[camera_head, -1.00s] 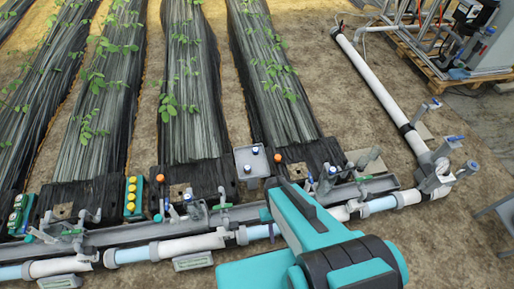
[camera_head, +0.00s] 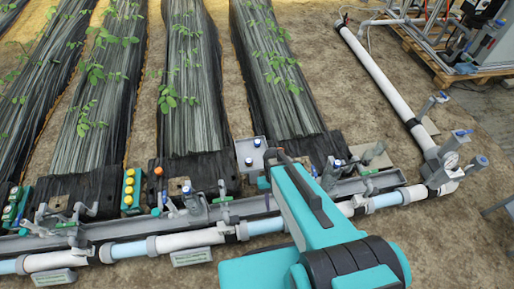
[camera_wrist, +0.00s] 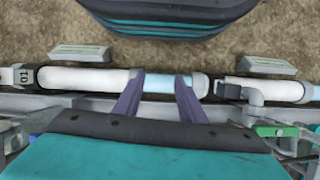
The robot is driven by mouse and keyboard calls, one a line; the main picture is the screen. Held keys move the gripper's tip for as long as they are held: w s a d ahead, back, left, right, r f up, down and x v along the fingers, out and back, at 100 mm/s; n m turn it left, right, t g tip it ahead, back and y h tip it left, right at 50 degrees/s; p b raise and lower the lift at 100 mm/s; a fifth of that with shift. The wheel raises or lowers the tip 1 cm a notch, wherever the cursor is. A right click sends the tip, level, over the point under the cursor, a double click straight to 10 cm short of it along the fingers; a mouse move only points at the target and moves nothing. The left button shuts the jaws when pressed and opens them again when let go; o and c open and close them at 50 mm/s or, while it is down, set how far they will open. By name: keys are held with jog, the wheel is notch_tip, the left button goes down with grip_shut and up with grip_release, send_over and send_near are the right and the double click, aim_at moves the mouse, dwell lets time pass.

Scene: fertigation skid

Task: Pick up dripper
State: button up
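I cannot surely tell which part is the dripper. Small capped parts stand along the pipe run in the head view: an orange-capped one (camera_head: 158,171) at the end of a black bed, and two blue-capped ones in a grey box (camera_head: 250,152). A block with several yellow caps (camera_head: 131,189) and a green block (camera_head: 14,208) are further left. My gripper (camera_wrist: 160,76) shows two purple-grey fingers spread apart with nothing between them, above a light blue pipe section (camera_wrist: 160,84). In the head view my teal arm hides the fingertips.
A white and light blue pipe (camera_head: 190,239) with grey valves crosses the front, beside a grey channel (camera_head: 110,229). A long white pipe (camera_head: 382,75) runs back at the right. Black-covered plant beds (camera_head: 185,100) lie behind. Bare soil (camera_head: 350,100) is open between them.

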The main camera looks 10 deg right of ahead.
jog(key=w+b, duration=0.3)
jog(key=w, duration=0.4)
jog(key=w+m+t+b, duration=0.1)
jog(key=w+b, duration=0.2)
jog(key=w, duration=0.4)
jog(key=w+t+b, duration=0.1)
jog(key=w+b, duration=0.3)
jog(key=w, duration=0.4)
jog(key=shift+w+r+m, duration=0.1)
jog(key=shift+r+m, duration=0.25)
jog(key=shift+m, duration=0.05)
jog(key=w+r+m+t+b, duration=0.1)
jog(key=w+r+b, duration=0.35)
jog(key=w, duration=0.45)
notch_tip(320, 180, up, 5)
jog(key=t+b, duration=0.1)
jog(key=b, duration=0.3)
send_over(258, 141)
jog(key=shift+m, duration=0.4)
jog(key=shift+f+b, duration=1.45)
jog(key=shift+f, duration=2.85)
jog(key=shift+f, duration=0.1)
